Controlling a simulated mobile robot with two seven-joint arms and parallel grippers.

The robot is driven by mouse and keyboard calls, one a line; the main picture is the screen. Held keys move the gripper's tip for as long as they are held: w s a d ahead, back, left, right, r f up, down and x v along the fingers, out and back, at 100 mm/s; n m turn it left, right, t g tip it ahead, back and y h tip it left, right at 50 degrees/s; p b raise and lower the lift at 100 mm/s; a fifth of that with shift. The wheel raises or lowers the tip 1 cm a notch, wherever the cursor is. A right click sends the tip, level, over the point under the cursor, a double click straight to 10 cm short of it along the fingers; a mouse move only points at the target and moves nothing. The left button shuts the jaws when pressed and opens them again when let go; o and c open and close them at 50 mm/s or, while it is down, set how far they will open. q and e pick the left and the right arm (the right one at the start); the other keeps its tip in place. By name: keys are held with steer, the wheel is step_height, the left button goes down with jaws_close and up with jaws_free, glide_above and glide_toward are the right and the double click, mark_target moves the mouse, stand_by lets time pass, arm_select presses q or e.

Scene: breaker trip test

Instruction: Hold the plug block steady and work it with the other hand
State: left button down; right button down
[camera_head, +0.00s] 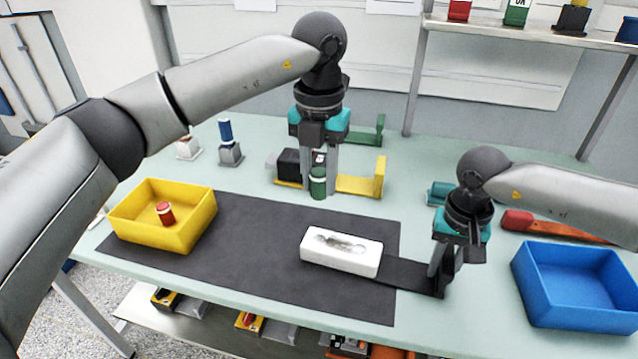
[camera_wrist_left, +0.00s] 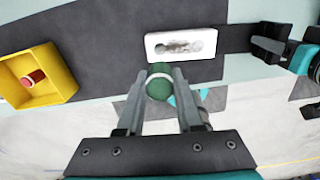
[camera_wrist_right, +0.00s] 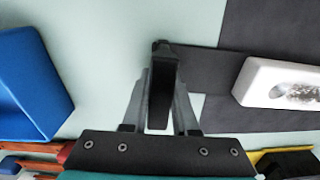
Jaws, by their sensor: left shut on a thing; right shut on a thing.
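The plug block is a white block (camera_head: 341,252) lying flat on the dark mat, with a grey-speckled recess in its top. A flat dark handle (camera_head: 400,272) runs from its right side and ends in an upright tab. My right gripper (camera_head: 440,278) is shut on that tab, also seen in the right wrist view (camera_wrist_right: 160,90). My left gripper (camera_head: 318,175) is shut on a green cylinder (camera_head: 317,186) with a pale band, behind the block and apart from it. The left wrist view shows the cylinder's round green end (camera_wrist_left: 159,88) between the fingers.
A yellow bin (camera_head: 135,228) at the left holds a red cylinder (camera_head: 165,213). An empty blue bin (camera_head: 575,315) stands at the right. A red-handled tool (camera_head: 520,221) lies behind it. Yellow bracket (camera_head: 379,177) and black block are near my left gripper. The mat's left half is clear.

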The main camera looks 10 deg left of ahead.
steer(key=c, duration=0.6)
jaws_free()
